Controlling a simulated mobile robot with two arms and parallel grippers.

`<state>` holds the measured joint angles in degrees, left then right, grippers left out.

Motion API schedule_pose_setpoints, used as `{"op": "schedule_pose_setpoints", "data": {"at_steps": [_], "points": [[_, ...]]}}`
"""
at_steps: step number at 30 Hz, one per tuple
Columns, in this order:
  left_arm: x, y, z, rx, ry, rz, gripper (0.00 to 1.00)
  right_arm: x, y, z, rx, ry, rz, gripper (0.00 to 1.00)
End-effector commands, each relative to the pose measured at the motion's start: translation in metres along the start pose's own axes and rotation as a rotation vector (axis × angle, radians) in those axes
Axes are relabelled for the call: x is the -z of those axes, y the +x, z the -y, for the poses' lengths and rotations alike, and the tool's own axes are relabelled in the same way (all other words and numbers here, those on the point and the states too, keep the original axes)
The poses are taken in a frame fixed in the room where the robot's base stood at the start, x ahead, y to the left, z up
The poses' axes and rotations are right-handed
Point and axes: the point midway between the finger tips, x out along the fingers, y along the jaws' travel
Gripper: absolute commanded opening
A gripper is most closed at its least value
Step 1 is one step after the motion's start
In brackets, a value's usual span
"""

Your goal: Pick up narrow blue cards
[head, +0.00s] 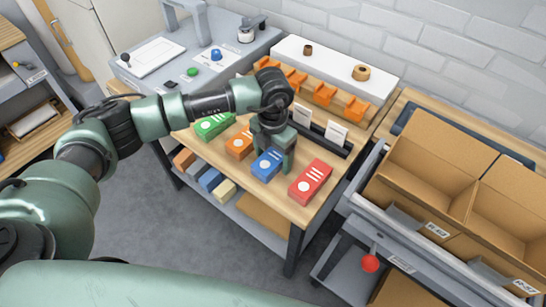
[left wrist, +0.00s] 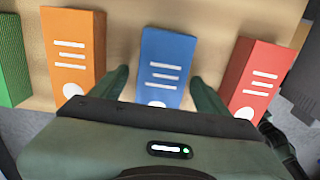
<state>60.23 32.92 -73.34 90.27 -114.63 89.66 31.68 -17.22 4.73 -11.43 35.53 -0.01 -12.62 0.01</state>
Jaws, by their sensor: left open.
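The blue card box (head: 267,164) lies on the wooden table (head: 222,153) between an orange box (head: 240,145) and a red box (head: 311,181). It has white lines and a white dot on top. My left gripper (head: 279,160) is low over the blue box and partly hides it. In the left wrist view the blue box (left wrist: 166,68) lies between the two open fingers (left wrist: 160,88), one at each side. I cannot tell whether the fingers touch it. My right gripper is not in view.
A green box (head: 214,125) lies at the left end of the row. Orange holders (head: 325,95) and a dark rack with white cards (head: 336,133) stand behind. Cardboard bins (head: 425,165) are at the right. The floor (head: 160,240) in front is clear.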

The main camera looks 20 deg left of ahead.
Motion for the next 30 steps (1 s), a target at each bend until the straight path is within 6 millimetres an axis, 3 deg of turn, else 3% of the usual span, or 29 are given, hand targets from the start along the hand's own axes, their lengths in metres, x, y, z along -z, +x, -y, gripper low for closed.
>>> {"op": "schedule_pose_setpoints", "data": {"at_steps": [7,8,15,16,25,30], "points": [[0.0,0.003,0.0,0.0,0.001,0.001,0.75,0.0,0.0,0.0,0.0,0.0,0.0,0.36],[0.0,0.003,0.0,0.0,0.001,0.001,0.7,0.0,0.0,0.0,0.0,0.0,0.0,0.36],[0.0,0.003,0.0,0.0,0.001,0.001,0.03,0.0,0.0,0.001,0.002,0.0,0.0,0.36],[-0.001,0.002,0.0,0.001,0.001,0.002,0.0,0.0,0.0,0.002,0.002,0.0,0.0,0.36],[-0.001,-0.001,0.0,0.001,0.0,0.003,0.0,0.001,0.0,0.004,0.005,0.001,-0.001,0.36],[-0.002,-0.015,0.0,0.001,0.002,0.006,0.0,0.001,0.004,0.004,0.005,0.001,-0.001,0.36]]}}
